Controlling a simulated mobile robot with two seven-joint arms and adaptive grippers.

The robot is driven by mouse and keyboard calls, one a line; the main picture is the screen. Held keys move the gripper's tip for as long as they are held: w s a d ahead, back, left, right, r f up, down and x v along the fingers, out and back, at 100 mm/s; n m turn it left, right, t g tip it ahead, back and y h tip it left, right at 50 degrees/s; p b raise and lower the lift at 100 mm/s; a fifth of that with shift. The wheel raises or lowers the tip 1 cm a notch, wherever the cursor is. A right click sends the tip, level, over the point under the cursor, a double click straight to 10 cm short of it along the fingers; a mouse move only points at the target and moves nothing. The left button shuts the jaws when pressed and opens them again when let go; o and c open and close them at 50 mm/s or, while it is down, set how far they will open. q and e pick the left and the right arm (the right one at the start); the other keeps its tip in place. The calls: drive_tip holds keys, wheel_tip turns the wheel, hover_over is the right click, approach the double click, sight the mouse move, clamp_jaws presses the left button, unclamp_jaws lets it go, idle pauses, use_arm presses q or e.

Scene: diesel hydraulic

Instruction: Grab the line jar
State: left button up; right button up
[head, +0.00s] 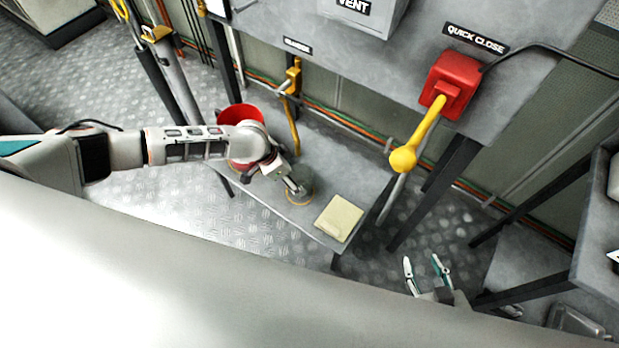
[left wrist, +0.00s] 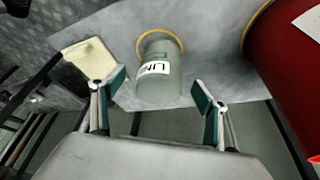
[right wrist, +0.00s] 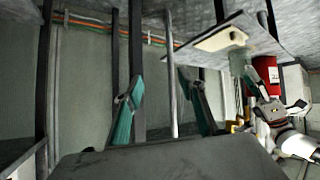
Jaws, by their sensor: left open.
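The line jar (left wrist: 160,80) is a grey-green cylinder with a white label, partly readable as "LINE", standing on a grey bench inside a yellow ring. In the head view the jar (head: 301,181) is partly hidden by my left gripper (head: 290,187). In the left wrist view my left gripper (left wrist: 159,95) is open, with one finger on each side of the jar and visible gaps to it; I cannot tell how far ahead the jar is. My right gripper (head: 425,262) is open and empty, away from the bench, low in the head view.
A red bucket (head: 240,116) stands at the left of the bench (head: 335,160), and a cream pad (head: 339,218) lies at its right end. A yellow lever (head: 426,128) hangs from the red quick-close box (head: 452,85). Table legs stand near my right gripper.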

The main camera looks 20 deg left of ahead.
sight(301, 182)
use_arm(q)
drive_tip(key=shift+w+f, duration=0.1)
drive_tip(key=shift+w, duration=0.05)
drive_tip(key=b+x, duration=0.1)
drive_tip(key=x, duration=0.1)
drive_tip(key=shift+f, duration=0.3)
drive_tip(key=b+x, duration=0.1)
drive_tip(key=x, duration=0.3)
drive_tip(key=shift+f+b, duration=0.15)
drive_tip(key=shift+b, duration=0.2)
drive_tip(key=shift+w+d+f, duration=0.1)
drive_tip(key=shift+d+f, duration=0.1)
drive_tip(key=shift+f, duration=0.2)
drive_tip(key=shift+w, duration=0.1)
drive_tip(key=c, duration=1.3)
use_arm(e)
drive_tip(key=shift+d+f, duration=0.25)
drive_tip(key=shift+f, duration=0.8)
